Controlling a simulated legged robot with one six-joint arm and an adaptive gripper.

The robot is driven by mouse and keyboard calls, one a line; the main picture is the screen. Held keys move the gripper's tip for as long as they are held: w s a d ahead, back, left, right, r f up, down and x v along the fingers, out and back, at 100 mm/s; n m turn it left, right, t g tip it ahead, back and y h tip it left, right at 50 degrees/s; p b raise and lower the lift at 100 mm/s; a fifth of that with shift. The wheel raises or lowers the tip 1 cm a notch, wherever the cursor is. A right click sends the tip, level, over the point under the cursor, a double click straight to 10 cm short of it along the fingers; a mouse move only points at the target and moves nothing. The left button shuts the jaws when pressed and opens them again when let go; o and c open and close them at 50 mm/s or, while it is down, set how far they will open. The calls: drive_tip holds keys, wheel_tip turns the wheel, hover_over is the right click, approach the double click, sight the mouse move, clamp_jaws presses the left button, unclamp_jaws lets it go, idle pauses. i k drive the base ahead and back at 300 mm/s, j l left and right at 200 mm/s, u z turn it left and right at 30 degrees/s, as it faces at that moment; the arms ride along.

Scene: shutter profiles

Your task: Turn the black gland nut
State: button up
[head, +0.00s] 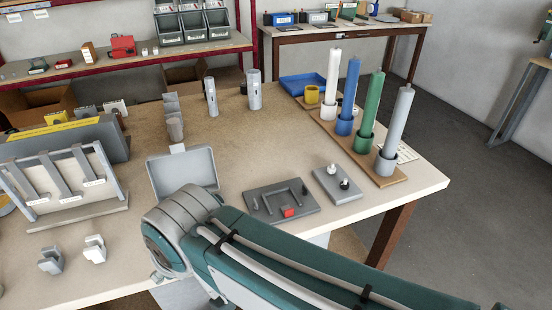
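A small black nut-like part (344,184) stands on a grey plate (327,190) near the right front part of the table; I take it as the black gland nut. A small white fitting (332,169) stands behind it on the same plate. The details of both are too small to make out. My teal and grey arm crosses the lower part of the head view, in front of the plate. My gripper does not show in this view, so I cannot see what it holds or touches.
Left of the plate lies a dark grey board (268,207) with a red block (288,212). Behind stand tall white, blue, green and grey rods in cups on a wooden strip (385,176). A grey tray (184,174) is left. The middle of the table (235,140) is mostly clear.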

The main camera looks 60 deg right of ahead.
sight(343, 187)
drive_tip(key=z, duration=2.35)
